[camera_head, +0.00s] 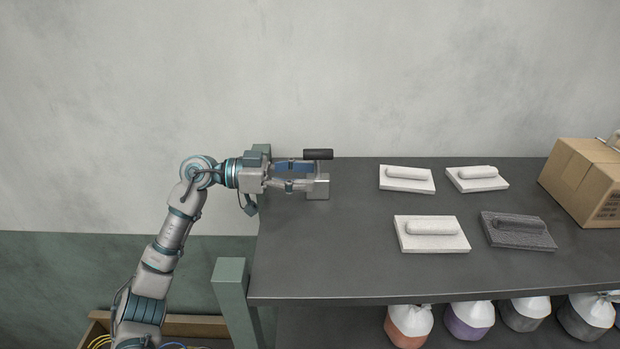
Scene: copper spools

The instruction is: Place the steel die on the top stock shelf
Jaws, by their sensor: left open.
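A small light-grey block, which looks like the steel die (318,190), is at the left end of the dark top shelf (330,265). A short black cylinder (318,154) shows just above it; I cannot tell whether it is part of the die. My left gripper (313,175) reaches in from the left, with its fingers apart at the die and the cylinder. The fingertips are partly hidden there. Whether the die rests on the shelf or is slightly above it is unclear. My right gripper is out of view.
Three white floats (432,243) and a dark grey float (518,230) lie on the shelf's middle and right. A cardboard box (588,180) stands at the right end. Bags (408,325) sit below. A green post (233,290) stands at the left edge. The front left shelf is clear.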

